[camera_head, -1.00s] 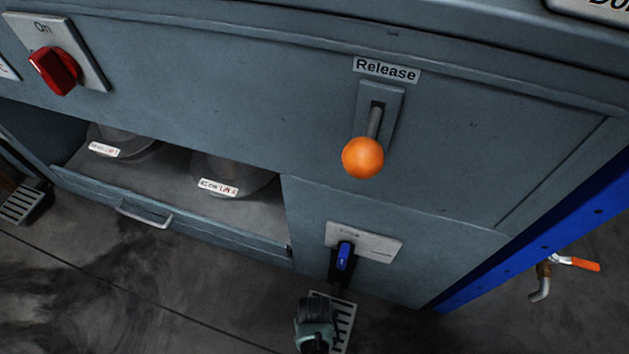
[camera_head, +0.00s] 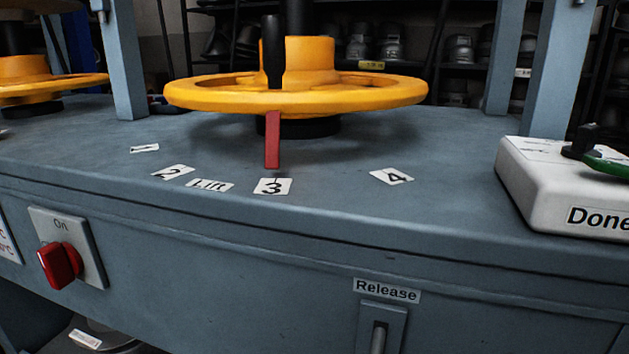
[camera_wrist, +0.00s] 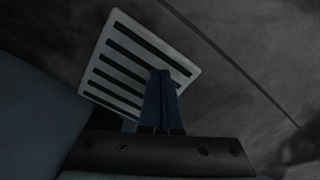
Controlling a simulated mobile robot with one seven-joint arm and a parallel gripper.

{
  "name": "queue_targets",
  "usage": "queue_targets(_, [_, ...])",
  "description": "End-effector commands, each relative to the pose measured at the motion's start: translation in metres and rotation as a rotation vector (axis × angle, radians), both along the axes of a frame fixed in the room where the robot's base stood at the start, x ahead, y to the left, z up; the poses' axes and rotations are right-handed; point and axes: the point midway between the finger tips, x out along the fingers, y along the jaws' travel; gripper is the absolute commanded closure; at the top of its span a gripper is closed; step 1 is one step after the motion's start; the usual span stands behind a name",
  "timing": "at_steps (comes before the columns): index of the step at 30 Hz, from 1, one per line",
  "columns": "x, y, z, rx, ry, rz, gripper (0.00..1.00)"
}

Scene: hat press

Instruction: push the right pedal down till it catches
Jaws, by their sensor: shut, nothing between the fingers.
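The right pedal (camera_wrist: 125,62), a pale slotted plate, shows in the wrist view, tilted across the upper middle. My gripper (camera_wrist: 161,76) has its two dark blue fingers together, with nothing between them. The fingertips overlap the lower right part of the pedal in this view. I cannot tell whether they touch it or how far down the pedal is. In the head view neither the pedal nor my gripper is in the picture.
The press has a yellow handwheel (camera_head: 300,95) with a red pointer over numbered labels. A red On switch (camera_head: 60,264), a Release lever (camera_head: 378,338) and a white Done box (camera_head: 560,185) are on the press. Dark floor (camera_wrist: 265,70) beside the pedal is clear.

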Motion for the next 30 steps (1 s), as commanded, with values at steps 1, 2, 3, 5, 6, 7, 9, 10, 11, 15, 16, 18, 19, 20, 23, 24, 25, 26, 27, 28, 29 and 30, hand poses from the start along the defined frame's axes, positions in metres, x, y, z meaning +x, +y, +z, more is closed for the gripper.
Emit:
queue_targets(1, [0.001,0.000,-0.001,0.000,-0.004,0.000,1.00])
queue_targets(2, [0.001,0.000,0.000,0.000,-0.004,0.000,1.00])
queue_targets(3, [0.001,0.000,0.001,0.000,-0.004,0.000,1.00])
queue_targets(5, [0.001,0.000,0.004,0.000,-0.005,0.000,1.00])
queue_targets(6, [0.001,0.000,0.007,0.000,-0.005,0.000,1.00])
queue_targets(7, [0.001,0.000,0.009,0.000,-0.004,0.000,1.00])
queue_targets(9, [0.001,0.000,0.017,0.000,-0.004,0.000,1.00])
queue_targets(10, [0.001,0.000,0.020,0.000,-0.003,0.000,1.00])
queue_targets(11, [0.001,0.000,0.023,0.000,-0.003,0.000,1.00])
queue_targets(15, [0.001,0.000,0.037,0.000,-0.002,0.000,1.00])
queue_targets(16, [0.001,0.000,0.040,0.000,-0.002,0.000,1.00])
queue_targets(18, [0.001,0.000,0.047,0.000,-0.002,0.000,1.00])
queue_targets(19, [0.001,0.000,0.050,0.000,-0.002,0.000,1.00])
queue_targets(20, [0.000,0.000,0.053,0.000,-0.002,0.000,1.00])
queue_targets(23, [0.000,0.000,0.061,0.000,-0.001,0.000,1.00])
queue_targets(24, [0.000,0.000,0.062,0.000,-0.001,0.000,1.00])
queue_targets(25, [0.000,0.000,0.062,0.000,-0.001,0.000,1.00])
queue_targets(26, [0.000,0.000,0.062,0.000,-0.001,0.000,1.00])
queue_targets(27, [0.000,0.000,0.061,0.000,-0.001,0.000,1.00])
queue_targets(28, [0.000,0.000,0.060,0.000,-0.001,0.000,1.00])
queue_targets(29, [0.000,0.000,0.060,0.000,-0.001,0.000,1.00])
queue_targets(30, [0.000,0.000,0.060,0.000,-0.001,0.000,1.00])
